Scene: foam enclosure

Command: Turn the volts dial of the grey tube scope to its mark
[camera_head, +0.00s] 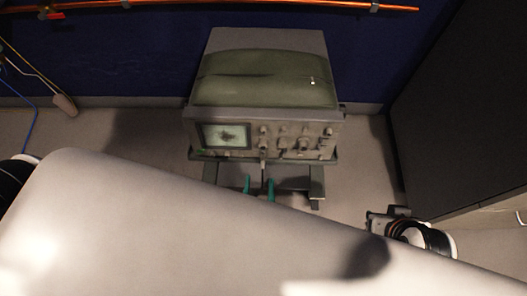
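The grey tube scope (265,115) stands upright at the back centre, its lit screen (226,136) at the left of its front panel. Several knobs (303,143) sit right of the screen; labels are too small to tell which is the volts dial or where its mark is. My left gripper (259,185) shows as two teal-tipped fingers, apart, just below and in front of the panel.
The scope rests on a dark stand (317,184). A dark cabinet (465,110) stands at the right. A blue wall with an orange pipe (290,4) is behind. Cables and a pale plug (66,104) hang at the left. Floor shows on both sides of the scope.

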